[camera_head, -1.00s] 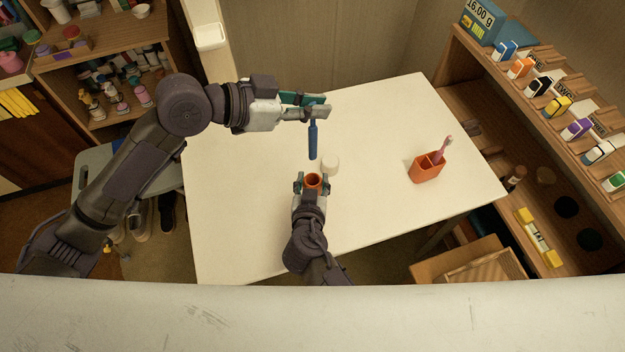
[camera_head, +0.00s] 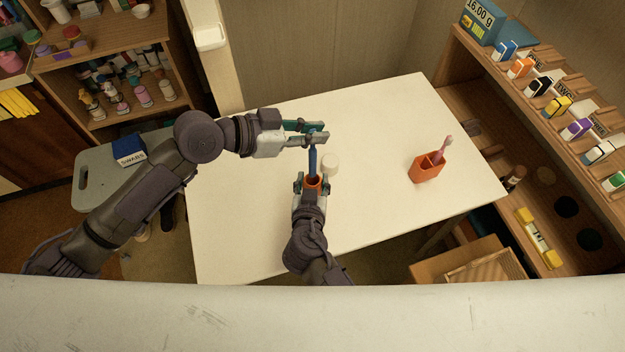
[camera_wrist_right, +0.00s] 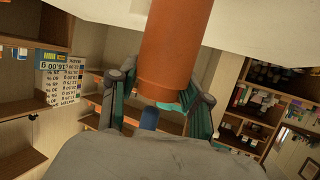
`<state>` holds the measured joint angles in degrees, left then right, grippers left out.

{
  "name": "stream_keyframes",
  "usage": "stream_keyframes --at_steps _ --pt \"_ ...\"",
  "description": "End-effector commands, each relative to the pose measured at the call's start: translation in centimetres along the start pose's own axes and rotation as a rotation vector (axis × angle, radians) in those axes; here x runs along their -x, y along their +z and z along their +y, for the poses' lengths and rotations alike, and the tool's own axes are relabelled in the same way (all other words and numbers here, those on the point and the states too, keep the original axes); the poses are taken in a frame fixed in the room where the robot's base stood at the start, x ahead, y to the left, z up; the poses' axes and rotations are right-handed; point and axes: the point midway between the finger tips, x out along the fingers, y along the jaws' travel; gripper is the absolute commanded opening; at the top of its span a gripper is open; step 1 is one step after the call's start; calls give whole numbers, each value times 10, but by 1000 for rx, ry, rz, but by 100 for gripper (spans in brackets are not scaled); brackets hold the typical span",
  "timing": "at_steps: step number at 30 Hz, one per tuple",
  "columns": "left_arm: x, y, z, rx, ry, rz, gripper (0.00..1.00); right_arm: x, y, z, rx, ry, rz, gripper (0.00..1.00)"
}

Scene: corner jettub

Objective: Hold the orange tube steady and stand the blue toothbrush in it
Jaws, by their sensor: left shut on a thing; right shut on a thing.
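The blue toothbrush (camera_head: 313,160) hangs roughly upright from my left gripper (camera_head: 320,135), which is shut on its upper end. Its lower end meets the mouth of the orange tube (camera_head: 314,184) and appears to be in it; how deep, I cannot tell. My right gripper (camera_head: 312,186) is shut around the tube and holds it upright. In the right wrist view, the orange tube (camera_wrist_right: 177,50) stands between the fingers of the right gripper (camera_wrist_right: 160,105). A short piece of the blue toothbrush (camera_wrist_right: 149,118) shows at the tube's mouth end.
A small white round object (camera_head: 330,162) is close beside the tube on the white table (camera_head: 250,220). An orange holder (camera_head: 427,169) with a pink toothbrush (camera_head: 442,149) stands to the right. The table between and around them is clear. A wooden shelf (camera_head: 500,130) borders the right side.

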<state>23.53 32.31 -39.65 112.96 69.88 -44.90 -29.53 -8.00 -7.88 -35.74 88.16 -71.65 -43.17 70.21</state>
Motion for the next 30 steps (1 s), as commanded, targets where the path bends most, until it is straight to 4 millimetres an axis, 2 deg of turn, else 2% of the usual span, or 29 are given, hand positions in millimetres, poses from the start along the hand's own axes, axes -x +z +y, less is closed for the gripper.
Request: stream_keyframes --at_steps 21,30 --pt "-19 46 1 2 1 0 0 0 0 0 0 0 0 13" --pt "-21 51 0 1 0 0 0 0 0 0 0 0 0 13"
